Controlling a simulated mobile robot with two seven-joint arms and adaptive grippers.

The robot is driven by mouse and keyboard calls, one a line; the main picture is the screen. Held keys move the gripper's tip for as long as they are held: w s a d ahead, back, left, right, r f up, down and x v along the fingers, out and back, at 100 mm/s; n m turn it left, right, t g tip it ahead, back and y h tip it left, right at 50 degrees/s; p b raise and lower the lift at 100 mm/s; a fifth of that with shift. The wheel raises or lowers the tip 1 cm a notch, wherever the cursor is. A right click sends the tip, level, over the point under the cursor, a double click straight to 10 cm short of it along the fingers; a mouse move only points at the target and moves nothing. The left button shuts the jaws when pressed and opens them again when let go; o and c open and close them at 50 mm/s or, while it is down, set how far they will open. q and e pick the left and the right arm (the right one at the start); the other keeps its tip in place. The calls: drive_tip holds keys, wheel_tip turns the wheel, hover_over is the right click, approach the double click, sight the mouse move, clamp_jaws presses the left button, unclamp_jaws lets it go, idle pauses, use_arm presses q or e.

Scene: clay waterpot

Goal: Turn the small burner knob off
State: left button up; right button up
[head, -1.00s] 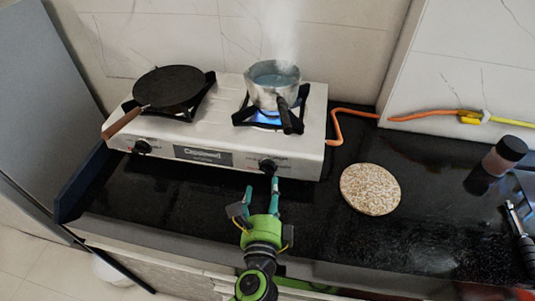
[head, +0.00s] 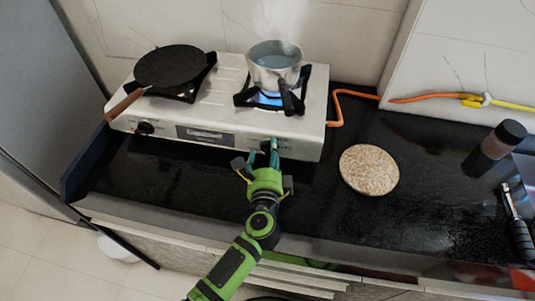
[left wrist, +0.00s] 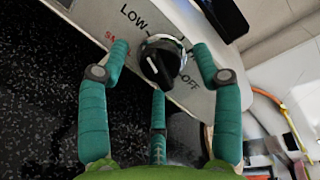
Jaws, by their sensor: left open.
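The small burner knob is black with a white pointer line (left wrist: 160,64) and sits on the front of the white stove (head: 222,95). In the left wrist view, "LOW" is printed at its upper left and "OFF" at its lower right. The pointer slants toward the upper left. My left gripper (head: 264,155) is at the knob, its green fingers open (left wrist: 160,78) on either side and a third finger below. I cannot tell whether they touch it. A blue flame (head: 268,97) burns under the steaming metal pot (head: 274,64). My right gripper is not in view.
A black flat pan (head: 174,66) stands on the left burner, near the other knob (head: 145,127). An orange hose (head: 340,102) leaves the stove. The counter in front is mostly clear.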

use_arm(q)
drive_tip(key=c, duration=1.1)
drive_tip(key=shift+c, duration=0.2)
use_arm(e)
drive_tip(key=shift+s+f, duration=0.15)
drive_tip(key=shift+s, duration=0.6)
